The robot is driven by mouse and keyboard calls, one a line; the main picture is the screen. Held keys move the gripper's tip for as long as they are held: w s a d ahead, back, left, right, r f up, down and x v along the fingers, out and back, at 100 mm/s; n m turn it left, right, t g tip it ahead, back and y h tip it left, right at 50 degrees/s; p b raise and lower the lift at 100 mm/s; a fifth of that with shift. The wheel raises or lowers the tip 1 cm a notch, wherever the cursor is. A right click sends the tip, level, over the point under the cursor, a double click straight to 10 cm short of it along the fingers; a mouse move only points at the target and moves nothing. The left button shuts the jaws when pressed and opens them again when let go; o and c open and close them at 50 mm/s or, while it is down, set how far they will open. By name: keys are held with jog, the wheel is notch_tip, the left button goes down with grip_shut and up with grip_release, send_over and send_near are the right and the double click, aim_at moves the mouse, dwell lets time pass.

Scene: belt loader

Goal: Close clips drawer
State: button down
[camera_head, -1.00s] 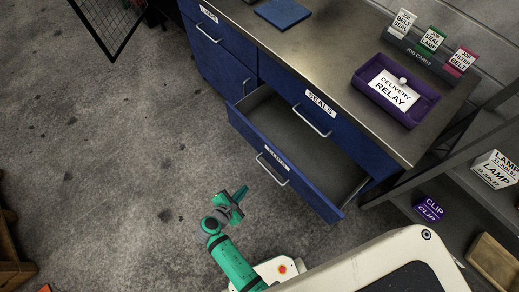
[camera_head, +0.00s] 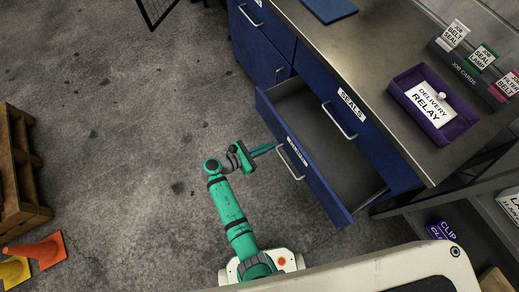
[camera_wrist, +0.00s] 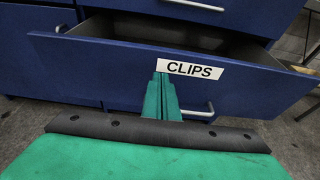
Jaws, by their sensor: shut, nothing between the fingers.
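The blue clips drawer (camera_head: 318,181) is pulled out under the seals drawer (camera_head: 370,138) in the head view. Its inside looks empty where visible. In the wrist view the drawer front (camera_wrist: 120,77) faces me, with a white CLIPS label (camera_wrist: 191,69) and a silver handle (camera_wrist: 197,112). My green gripper (camera_head: 272,148) is shut and empty, its fingers pointing at the drawer front near the label and the handle's upper end. In the wrist view the fingertips (camera_wrist: 161,77) overlap the label's left end; I cannot tell whether they touch the front.
A purple tray (camera_head: 474,119) with a DELIVERY RELAY card sits on the bench top. A shelf with a purple CLIP box (camera_head: 443,229) stands at right. A wooden pallet (camera_head: 14,170) and orange cone (camera_head: 38,250) are at left. The floor (camera_head: 110,130) between is clear.

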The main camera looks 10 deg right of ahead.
aim_at(288, 137)
jog(key=x, duration=0.4)
jog(key=r+x, duration=0.1)
jog(key=x, duration=0.1)
jog(key=shift+w+d+f, duration=0.1)
jog(key=shift+w+d, duration=0.05)
jog(key=shift+d, duration=0.35)
